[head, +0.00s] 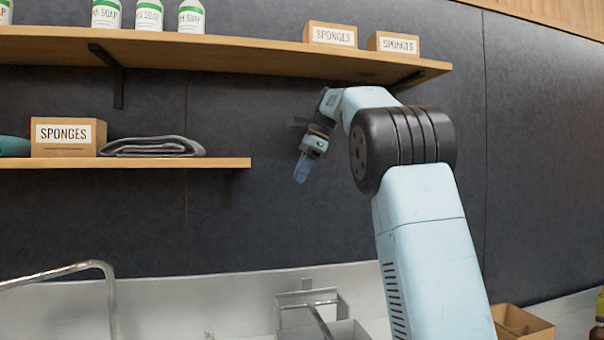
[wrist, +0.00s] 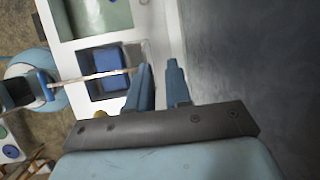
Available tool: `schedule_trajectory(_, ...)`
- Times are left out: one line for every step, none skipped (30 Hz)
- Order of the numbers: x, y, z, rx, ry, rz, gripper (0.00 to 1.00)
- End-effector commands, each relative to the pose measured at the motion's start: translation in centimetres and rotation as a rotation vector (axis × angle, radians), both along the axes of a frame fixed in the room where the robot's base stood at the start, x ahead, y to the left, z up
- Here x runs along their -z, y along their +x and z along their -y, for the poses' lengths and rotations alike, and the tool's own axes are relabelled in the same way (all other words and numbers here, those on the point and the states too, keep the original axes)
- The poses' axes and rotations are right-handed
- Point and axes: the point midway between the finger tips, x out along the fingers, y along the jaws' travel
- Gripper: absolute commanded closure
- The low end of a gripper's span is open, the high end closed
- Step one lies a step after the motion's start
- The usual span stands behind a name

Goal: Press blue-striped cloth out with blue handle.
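My gripper (head: 302,172) points down in front of the dark wall, above the steel counter. In the wrist view its two blue fingers (wrist: 159,66) stand apart with nothing between them. A flat blue thing (wrist: 98,61) lies in a dark square well left of the fingers; I cannot make out stripes or tell if it is the cloth. A thin pale bar (wrist: 95,76) crosses over the well, with a blue piece (wrist: 45,84) at its left end, perhaps the blue handle. In the head view a metal bar (head: 320,322) shows by a steel box at the counter.
An upper shelf (head: 240,55) holds soap bottles and sponge boxes close above my arm. A lower shelf (head: 225,162) at left holds a sponge box (head: 50,150) and folded dark cloth (head: 155,147). A curved metal tube (head: 70,270) and an open cardboard box (head: 520,322) flank the counter.

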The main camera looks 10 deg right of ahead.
Motion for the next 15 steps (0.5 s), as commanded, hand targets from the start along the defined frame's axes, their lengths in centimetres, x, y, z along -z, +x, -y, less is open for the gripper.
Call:
schedule_trajectory(0.00,0.00,0.01,0.000,0.000,0.000,0.86)
schedule_trajectory(0.00,0.00,0.01,0.000,0.000,0.000,0.89)
schedule_trajectory(0.01,0.00,0.02,0.000,0.000,0.000,0.93)
schedule_trajectory(0.00,0.00,0.02,0.000,0.000,0.000,0.96)
schedule_trajectory(0.00,0.00,0.02,0.000,0.000,0.000,0.99)
schedule_trajectory(0.00,0.00,0.02,0.000,0.000,0.000,1.00)
schedule_trajectory(0.00,0.00,0.02,0.000,0.000,0.000,1.00)
schedule_trajectory(0.00,0.01,0.03,0.000,0.000,0.000,1.00)
schedule_trajectory(0.00,0.01,0.03,0.000,0.000,0.000,1.00)
schedule_trajectory(0.00,0.01,0.03,0.000,0.000,0.000,1.00)
schedule_trajectory(0.00,0.01,0.03,0.000,0.000,0.000,1.00)
schedule_trajectory(0.00,0.01,0.03,0.000,0.000,0.000,1.00)
schedule_trajectory(0.00,0.00,0.03,0.000,0.000,0.000,1.00)
schedule_trajectory(0.00,0.00,0.03,0.000,0.000,0.000,1.00)
schedule_trajectory(0.00,0.00,0.03,0.000,0.000,0.000,1.00)
